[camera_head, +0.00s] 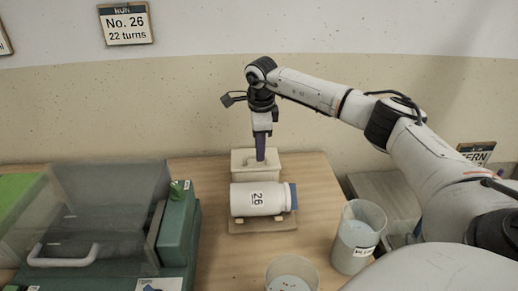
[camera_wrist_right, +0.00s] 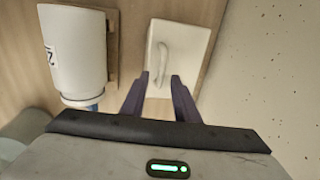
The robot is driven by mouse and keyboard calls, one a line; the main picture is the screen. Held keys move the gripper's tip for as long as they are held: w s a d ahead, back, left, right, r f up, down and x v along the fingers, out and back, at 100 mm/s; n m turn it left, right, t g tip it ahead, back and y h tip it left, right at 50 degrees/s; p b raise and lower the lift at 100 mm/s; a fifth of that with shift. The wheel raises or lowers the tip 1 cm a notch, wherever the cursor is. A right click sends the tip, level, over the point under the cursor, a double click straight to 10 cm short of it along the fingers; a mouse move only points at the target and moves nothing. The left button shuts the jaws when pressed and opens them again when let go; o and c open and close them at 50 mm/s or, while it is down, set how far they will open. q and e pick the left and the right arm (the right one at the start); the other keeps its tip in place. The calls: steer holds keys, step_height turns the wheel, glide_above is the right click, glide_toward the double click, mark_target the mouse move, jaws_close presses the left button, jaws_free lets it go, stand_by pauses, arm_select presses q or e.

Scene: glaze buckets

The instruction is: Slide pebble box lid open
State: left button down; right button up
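The pebble box (camera_head: 241,163) is a small cream box behind the white jar, near the wall side of the table. In the right wrist view its pale lid (camera_wrist_right: 190,45) carries a bar handle (camera_wrist_right: 163,62) and appears to cover the box. My right gripper (camera_head: 261,159) points down at the box from above. In the wrist view my right gripper (camera_wrist_right: 160,76) is open, its purple fingers apart over the lid near one end of the handle. I cannot tell whether they touch it. My left gripper is not in view.
A white jar (camera_head: 258,199) marked 26 lies on a wooden cradle (camera_head: 262,226) in front of the box. A clear bucket (camera_head: 358,237) and a cup (camera_head: 291,274) stand at the front right. A green machine with a transparent cover (camera_head: 110,200) fills the left.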

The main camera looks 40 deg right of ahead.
steer(key=shift+w+f, duration=0.15)
steer(key=shift+f, duration=0.45)
jaws_close()
stand_by(1.1)
